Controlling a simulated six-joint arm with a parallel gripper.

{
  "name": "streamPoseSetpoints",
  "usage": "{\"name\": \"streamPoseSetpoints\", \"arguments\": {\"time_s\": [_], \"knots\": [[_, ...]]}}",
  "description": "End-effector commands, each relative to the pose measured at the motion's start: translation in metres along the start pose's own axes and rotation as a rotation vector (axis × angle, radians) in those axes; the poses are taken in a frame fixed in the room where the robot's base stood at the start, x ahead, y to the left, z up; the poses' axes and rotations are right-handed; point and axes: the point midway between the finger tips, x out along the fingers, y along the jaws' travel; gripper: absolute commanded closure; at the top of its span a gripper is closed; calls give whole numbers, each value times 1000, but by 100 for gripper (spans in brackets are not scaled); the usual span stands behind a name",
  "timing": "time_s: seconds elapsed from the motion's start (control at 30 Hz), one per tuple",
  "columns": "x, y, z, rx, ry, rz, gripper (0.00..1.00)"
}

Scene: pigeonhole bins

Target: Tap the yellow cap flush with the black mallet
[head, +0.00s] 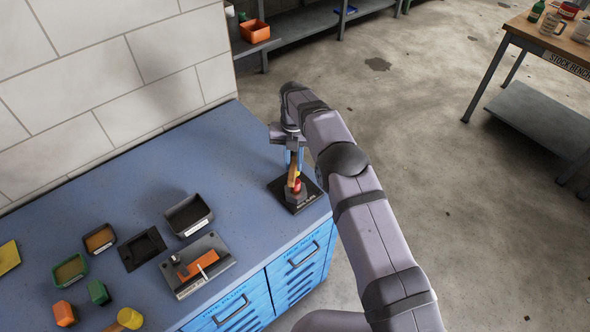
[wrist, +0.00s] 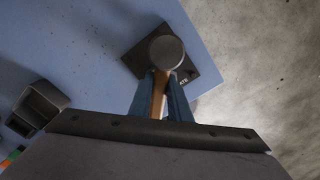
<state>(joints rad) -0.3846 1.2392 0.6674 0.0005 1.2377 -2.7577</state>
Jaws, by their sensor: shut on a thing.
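My gripper (head: 293,170) points down at the far right corner of the blue bench, over a small black plate (head: 308,198). It is shut on the wooden handle of the black mallet, whose round dark head (wrist: 166,51) shows over the plate in the wrist view. In the head view the orange-brown handle (head: 293,178) shows below the fingers, with a small red spot (head: 298,186) beside it. Whether the mallet touches the plate is unclear. A yellow round thing (head: 130,318) lies at the bottom edge; I cannot tell if it is the yellow cap.
A grey fixture (head: 215,245) with an orange block (head: 198,265) stands mid-bench. Around it are a dark open bin (head: 188,215), a black square plate (head: 141,248), a brown bin (head: 100,239) and a green bin (head: 70,271). A tiled wall rises behind. Bench between gripper and bins is clear.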

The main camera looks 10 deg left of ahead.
Motion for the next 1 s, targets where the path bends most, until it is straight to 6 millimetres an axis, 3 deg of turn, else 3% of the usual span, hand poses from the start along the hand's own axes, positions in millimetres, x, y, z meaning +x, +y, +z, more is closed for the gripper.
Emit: {"name": "streamPoseSetpoints", "arguments": {"time_s": [0.27,0.53,0.8,1.0], "knots": [[37,1,4,0,-3,1,100],[20,1,4,0,-5,2,100],[-16,1,5,0,-5,2,100],[-15,1,5,0,-4,2,100]]}}
